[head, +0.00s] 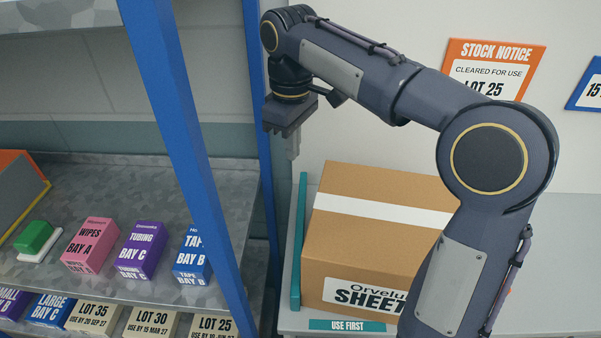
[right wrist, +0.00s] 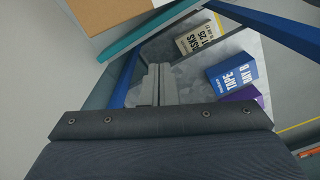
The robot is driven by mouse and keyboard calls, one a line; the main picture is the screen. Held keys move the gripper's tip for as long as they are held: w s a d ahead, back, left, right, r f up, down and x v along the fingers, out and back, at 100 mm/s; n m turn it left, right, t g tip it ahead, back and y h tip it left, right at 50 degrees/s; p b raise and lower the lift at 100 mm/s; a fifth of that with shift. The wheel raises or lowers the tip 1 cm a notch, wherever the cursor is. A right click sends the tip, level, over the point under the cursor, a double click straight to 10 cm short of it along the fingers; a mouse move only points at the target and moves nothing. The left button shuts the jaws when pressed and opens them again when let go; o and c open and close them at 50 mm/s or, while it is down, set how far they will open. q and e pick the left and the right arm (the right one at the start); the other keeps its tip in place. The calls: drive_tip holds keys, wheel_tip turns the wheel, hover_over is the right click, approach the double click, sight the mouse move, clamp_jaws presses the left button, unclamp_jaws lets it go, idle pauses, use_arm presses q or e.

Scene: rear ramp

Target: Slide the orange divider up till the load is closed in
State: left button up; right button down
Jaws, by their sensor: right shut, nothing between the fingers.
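An orange-edged grey panel (head: 14,196) with a yellow lower edge is cut off at the left edge of the head view, on the shelf; I cannot tell whether it is the orange divider. My right gripper (head: 293,147) is shut and empty, pointing down in the air beside the blue rack post, above and behind the teal strip at the box's left. Its closed fingers also show in the right wrist view (right wrist: 155,82). No part of it visibly touches the panel, which is far to its left. My left gripper is out of view.
A brown carton (head: 375,250) stands on a grey surface beside a teal strip (head: 299,240). Blue rack posts (head: 185,130) separate it from the metal shelf (head: 110,190). There, pink (head: 88,246), purple (head: 140,250) and blue (head: 192,255) boxes and a green-topped item (head: 35,238) stand.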

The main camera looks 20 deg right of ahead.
drive_tip(key=s+d+f, duration=0.2)
drive_tip(key=s+f, duration=0.1)
drive_tip(key=f, duration=0.7)
drive_tip(key=shift+d+p, duration=0.25)
drive_tip(key=shift+p, duration=0.05)
drive_tip(key=shift+s+d+r, duration=0.1)
drive_tip(key=shift+s, duration=0.1)
drive_tip(key=shift+s+d, duration=0.4)
drive_tip(key=shift+s, duration=0.1)
